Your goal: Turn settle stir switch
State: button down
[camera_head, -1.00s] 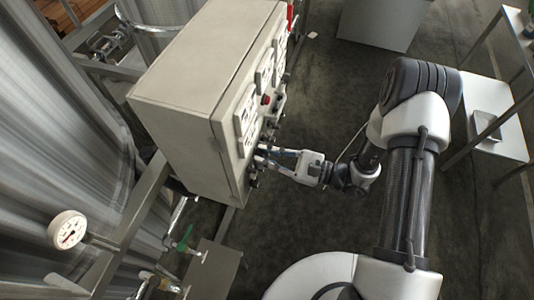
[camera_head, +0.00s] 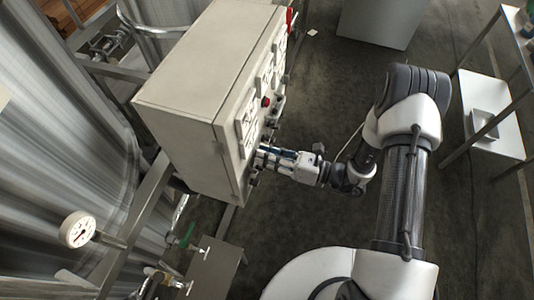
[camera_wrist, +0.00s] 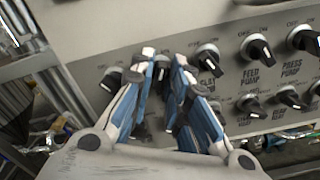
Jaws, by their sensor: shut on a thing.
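My gripper (camera_wrist: 163,60) is at the control panel (camera_wrist: 85,70), its blue-and-white fingers shut on a small dark switch knob (camera_wrist: 162,73) in the upper row. I take this knob for the settle stir switch, but the fingers hide its label. In the head view my gripper (camera_head: 262,155) reaches from the right to the lower near part of the panel face on the beige cabinet (camera_head: 185,100). The held knob cannot be made out there.
Another knob (camera_wrist: 110,79) sits just left of the fingers and one (camera_wrist: 208,58) just right. Feed pump (camera_wrist: 258,49) and press pump (camera_wrist: 303,40) switches are farther right. A pressure gauge (camera_head: 77,230) and green-handled valve (camera_head: 186,237) are below the cabinet.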

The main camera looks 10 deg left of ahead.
jog(key=shift+m, duration=0.3)
dwell(0.4)
jog(key=c, duration=1.7)
grip_release()
jog(key=d, duration=0.8)
jog(key=s+d, duration=0.1)
jog(key=d, duration=0.3)
